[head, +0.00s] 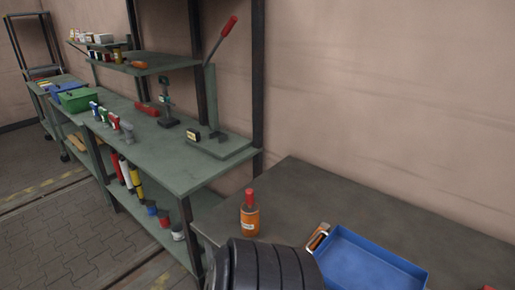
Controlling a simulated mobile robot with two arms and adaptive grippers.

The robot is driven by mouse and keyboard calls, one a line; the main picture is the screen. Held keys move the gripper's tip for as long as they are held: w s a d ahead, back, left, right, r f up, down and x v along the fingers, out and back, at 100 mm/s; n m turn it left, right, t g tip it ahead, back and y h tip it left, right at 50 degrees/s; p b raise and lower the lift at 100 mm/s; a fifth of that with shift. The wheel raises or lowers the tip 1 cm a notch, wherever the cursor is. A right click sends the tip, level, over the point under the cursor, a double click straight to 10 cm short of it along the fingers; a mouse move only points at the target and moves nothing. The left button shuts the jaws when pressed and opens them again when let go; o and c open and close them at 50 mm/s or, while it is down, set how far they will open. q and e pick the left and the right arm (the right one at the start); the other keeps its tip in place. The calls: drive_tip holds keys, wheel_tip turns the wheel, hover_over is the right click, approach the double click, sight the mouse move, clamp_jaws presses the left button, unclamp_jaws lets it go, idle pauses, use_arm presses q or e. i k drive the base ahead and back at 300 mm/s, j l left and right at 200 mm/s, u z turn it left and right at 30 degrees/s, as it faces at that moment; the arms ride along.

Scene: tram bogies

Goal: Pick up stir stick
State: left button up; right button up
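I cannot make out a stir stick for certain in the head view. Some small tan, wood-coloured pieces (77,143) lie on the lower level of the far green bench, too small to identify. Neither of my grippers shows in this view.
An orange bottle with a red top (250,221) stands on the dark near table (400,215). A blue tray (365,262) sits to its right, with a small brown-and-white item (318,237) by its left edge. A black ribbed round body (270,268) blocks the bottom centre. A green workbench (185,172) holds tools.

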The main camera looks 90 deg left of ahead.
sight(249, 192)
drive_tip(key=u, duration=0.45)
drive_tip(key=i+u, duration=0.1)
drive_tip(key=u, duration=0.75)
drive_tip(key=i+u, duration=0.1)
drive_tip(key=u, duration=0.75)
drive_tip(key=i+u, duration=0.1)
drive_tip(key=u, duration=0.35)
drive_tip(key=l+u, duration=0.1)
drive_tip(key=u, duration=0.35)
